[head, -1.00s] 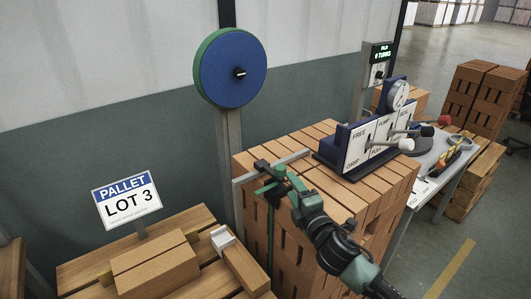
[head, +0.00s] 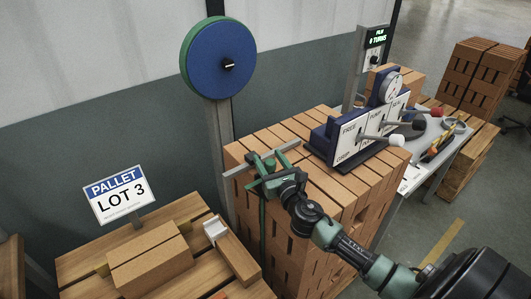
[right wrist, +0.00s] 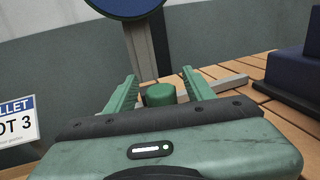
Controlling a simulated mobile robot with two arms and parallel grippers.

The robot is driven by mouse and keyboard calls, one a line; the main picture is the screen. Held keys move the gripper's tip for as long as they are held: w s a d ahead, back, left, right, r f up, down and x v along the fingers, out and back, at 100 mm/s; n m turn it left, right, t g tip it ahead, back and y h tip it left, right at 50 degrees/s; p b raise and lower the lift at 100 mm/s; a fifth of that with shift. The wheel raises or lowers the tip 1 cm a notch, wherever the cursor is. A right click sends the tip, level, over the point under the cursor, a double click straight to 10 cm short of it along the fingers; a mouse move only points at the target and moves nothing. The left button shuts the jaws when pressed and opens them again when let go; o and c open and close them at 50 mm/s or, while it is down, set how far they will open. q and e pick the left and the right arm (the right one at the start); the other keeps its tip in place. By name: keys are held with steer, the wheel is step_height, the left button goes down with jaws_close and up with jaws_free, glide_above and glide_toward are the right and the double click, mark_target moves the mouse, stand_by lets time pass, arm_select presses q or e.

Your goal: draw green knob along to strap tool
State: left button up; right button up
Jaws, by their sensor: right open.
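The green knob (right wrist: 159,94) is a short upright cylinder, seen in the right wrist view between the two green fingers of my right gripper (right wrist: 159,88). Gaps show on both sides of it, so the fingers do not press it. In the head view my right gripper (head: 266,174) is at the near left corner of the brick stack and hides most of the knob. The strap tool (head: 356,138) is a blue block with a white lettered panel and several levers, on the stack to the right. Its dark base also shows in the right wrist view (right wrist: 290,102). My left gripper is not in view.
A grey bar (head: 287,146) lies by the gripper on the brick stack (head: 330,184). A blue and green reel (head: 222,60) stands on a post behind. A pallet sign (head: 120,193) and bricks are at left. A display post (head: 376,42) stands behind the tool.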

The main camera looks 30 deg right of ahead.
steer(key=shift+w+d, duration=0.2)
steer(key=shift+w, duration=0.95)
jaws_close()
steer(key=shift+d, duration=0.1)
stand_by(0.5)
